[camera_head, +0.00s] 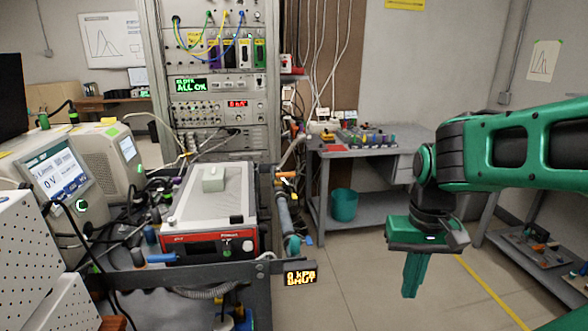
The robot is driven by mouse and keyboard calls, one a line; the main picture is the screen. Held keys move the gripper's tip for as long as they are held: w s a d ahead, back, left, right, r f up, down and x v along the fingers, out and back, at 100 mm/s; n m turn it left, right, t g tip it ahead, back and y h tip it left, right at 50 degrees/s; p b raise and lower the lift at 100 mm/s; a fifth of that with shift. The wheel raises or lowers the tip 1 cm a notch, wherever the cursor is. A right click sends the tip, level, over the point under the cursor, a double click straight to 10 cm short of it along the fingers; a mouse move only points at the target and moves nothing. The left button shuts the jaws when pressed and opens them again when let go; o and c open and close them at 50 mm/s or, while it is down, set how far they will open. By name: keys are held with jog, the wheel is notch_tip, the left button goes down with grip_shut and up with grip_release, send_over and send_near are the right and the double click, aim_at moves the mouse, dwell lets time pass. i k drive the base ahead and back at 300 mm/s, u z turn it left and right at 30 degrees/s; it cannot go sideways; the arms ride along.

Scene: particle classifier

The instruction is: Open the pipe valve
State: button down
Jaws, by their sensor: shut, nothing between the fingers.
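A grey-blue pipe (284,212) runs along the right side of the equipment cart. Small orange fittings (287,176) sit near its upper end, and a teal part (292,245) sits at its lower end. I cannot tell which of these is the valve's handle. A small display (300,278) below the pipe reads "0 kPa" and "SHUT". My gripper (410,292) hangs in open air to the right of the pipe, fingers pointing down. Its fingers are together and hold nothing. It is well apart from the pipe.
The cart's dark metal edge (215,275) carries a red-fronted instrument (209,246) and cables. A workbench (372,147) with a teal bucket (344,204) below stands behind. A tall instrument rack (208,80) stands at the back. The floor (350,275) between cart and gripper is clear.

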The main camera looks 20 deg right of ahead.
aim_at(278, 175)
jog(key=z, duration=0.05)
jog(key=i, duration=1)
jog(key=u, duration=0.05)
